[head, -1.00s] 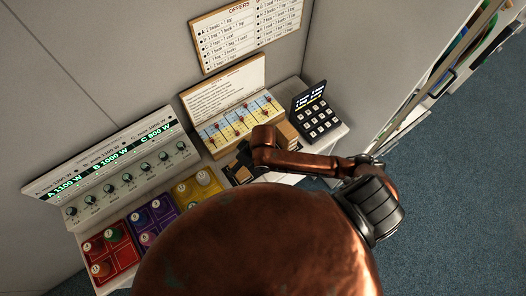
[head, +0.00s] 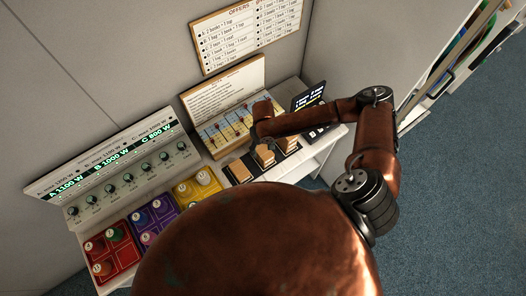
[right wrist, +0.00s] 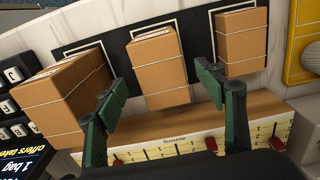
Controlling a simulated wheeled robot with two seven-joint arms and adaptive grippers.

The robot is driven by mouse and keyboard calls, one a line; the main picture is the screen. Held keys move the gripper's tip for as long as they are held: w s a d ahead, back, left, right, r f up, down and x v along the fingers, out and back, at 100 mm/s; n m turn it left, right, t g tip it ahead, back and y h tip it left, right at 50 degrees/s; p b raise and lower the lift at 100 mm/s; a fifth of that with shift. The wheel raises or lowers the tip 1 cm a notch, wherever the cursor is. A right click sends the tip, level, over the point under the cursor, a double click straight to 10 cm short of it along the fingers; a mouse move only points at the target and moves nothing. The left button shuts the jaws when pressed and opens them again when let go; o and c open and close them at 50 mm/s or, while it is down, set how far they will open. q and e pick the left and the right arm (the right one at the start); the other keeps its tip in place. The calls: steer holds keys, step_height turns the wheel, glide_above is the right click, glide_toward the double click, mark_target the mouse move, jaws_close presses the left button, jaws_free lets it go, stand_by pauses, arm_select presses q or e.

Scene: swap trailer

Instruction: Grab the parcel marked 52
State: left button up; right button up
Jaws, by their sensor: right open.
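Several brown cardboard parcels tied with string sit on dark pads at the front of the shelf. In the right wrist view there is a left parcel (right wrist: 62,92), a middle parcel (right wrist: 158,72) and a right parcel (right wrist: 240,42). Pale labels on their tops show only edge-on, so I cannot read which one is marked 52. In the head view they show as a row of small boxes (head: 238,170). My right gripper (right wrist: 161,84) is open, its green fingers spread in front of the middle parcel with nothing held. My left gripper is out of view.
A board with sliders (head: 232,122) stands behind the parcels. A dark keypad (head: 310,97) is beside them, partly covered by my arm. Yellow (head: 197,186), purple (head: 152,216) and red (head: 110,252) trays lie to the left, below a panel of knobs (head: 120,176).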

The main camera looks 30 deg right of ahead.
mark_target(263, 150)
steer(key=shift+a+f, duration=0.1)
steer(key=shift+f, duration=1.4)
steer(key=shift+c, duration=0.2)
steer(key=c, duration=1.3)
